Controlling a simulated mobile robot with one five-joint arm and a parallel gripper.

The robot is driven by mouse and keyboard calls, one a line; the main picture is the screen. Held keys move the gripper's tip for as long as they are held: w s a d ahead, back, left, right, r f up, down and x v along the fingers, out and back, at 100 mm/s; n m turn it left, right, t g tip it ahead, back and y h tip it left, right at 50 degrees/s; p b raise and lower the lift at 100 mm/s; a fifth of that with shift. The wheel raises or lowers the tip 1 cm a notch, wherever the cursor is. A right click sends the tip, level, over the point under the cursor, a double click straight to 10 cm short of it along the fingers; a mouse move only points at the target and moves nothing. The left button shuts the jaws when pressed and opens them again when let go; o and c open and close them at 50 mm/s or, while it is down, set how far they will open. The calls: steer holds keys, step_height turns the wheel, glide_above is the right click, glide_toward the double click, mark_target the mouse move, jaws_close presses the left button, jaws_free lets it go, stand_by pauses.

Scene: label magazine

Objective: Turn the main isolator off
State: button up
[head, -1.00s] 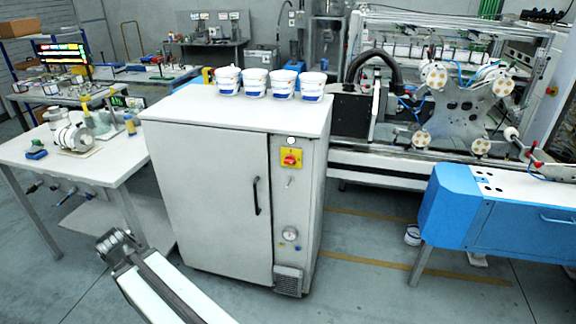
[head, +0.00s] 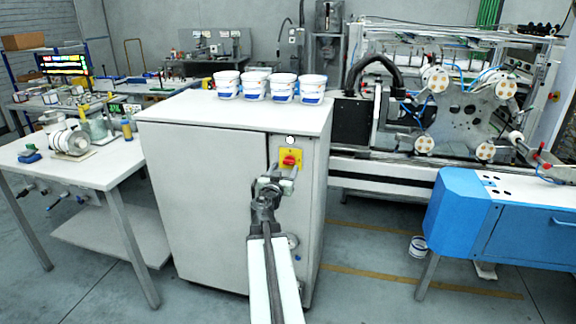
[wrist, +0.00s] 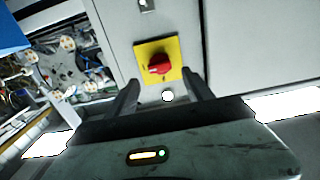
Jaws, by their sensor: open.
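The main isolator is a red rotary knob (head: 290,160) on a yellow plate (head: 297,152), high on the right part of the white cabinet's front. In the wrist view the red knob (wrist: 159,64) and yellow plate (wrist: 173,48) lie just beyond my fingertips, near the middle. My gripper (head: 282,172) is in front of the cabinet, just below and left of the knob in the head view. In the wrist view my gripper (wrist: 158,85) is open, its two fingers apart and nothing between them. I cannot tell the gap to the knob exactly.
The white cabinet (head: 200,190) carries several white tubs (head: 284,88) on top. A side table (head: 90,172) stands at the left. The floor between shows free room.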

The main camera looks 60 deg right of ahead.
mark_target(288, 162)
steer(key=x, duration=0.6)
steer(key=shift+c, duration=0.3)
